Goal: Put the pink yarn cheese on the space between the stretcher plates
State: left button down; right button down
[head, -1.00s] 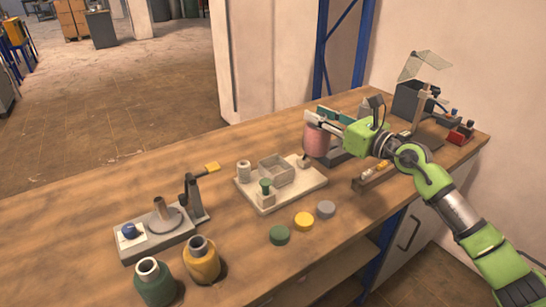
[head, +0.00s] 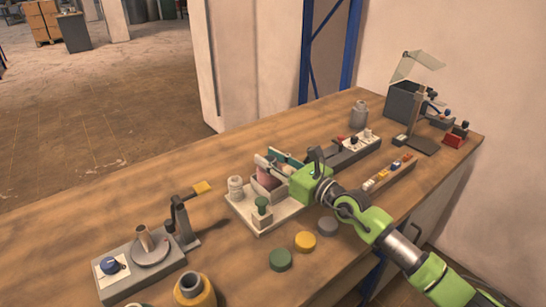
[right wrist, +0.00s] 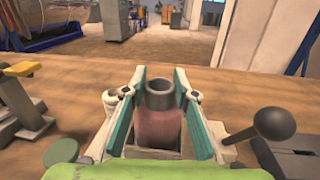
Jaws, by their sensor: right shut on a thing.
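The pink yarn cheese (head: 265,176) has a pink body and, in the right wrist view (right wrist: 158,128), a grey ring-like top. My right gripper (head: 276,162) is shut on it, with a teal-padded finger on each side in the right wrist view (right wrist: 160,88). The cheese is upright at a grey open-topped box (head: 268,193) on a white base plate (head: 285,216). Its lower part is hidden by the box's near wall; I cannot tell whether it touches the bottom. I take the box walls to be the stretcher plates. My left gripper is not in view.
On the same base stand a white spool (head: 235,186) and a green-topped peg (head: 261,207). Green (head: 280,259), yellow (head: 305,241) and grey discs (head: 327,226) lie in front. A grey device with a lever (head: 150,262) stands left. The wooden table (head: 120,215) is clear behind.

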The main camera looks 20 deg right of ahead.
jog(key=shift+s+d+f, duration=0.1)
jog(key=shift+d, duration=0.3)
jog(key=shift+s, duration=0.15)
jog(key=shift+s+a+r, duration=0.1)
jog(key=shift+a+r, duration=0.1)
jog(key=shift+a, duration=0.1)
jog(key=shift+a+f, duration=0.1)
jog(key=shift+a, duration=0.1)
jog(key=c, duration=1.7)
grip_release()
jog(key=shift+o, duration=0.3)
jog(key=shift+d+f, duration=0.1)
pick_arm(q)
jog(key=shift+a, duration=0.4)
pick_arm(e)
jog(key=shift+d, duration=0.15)
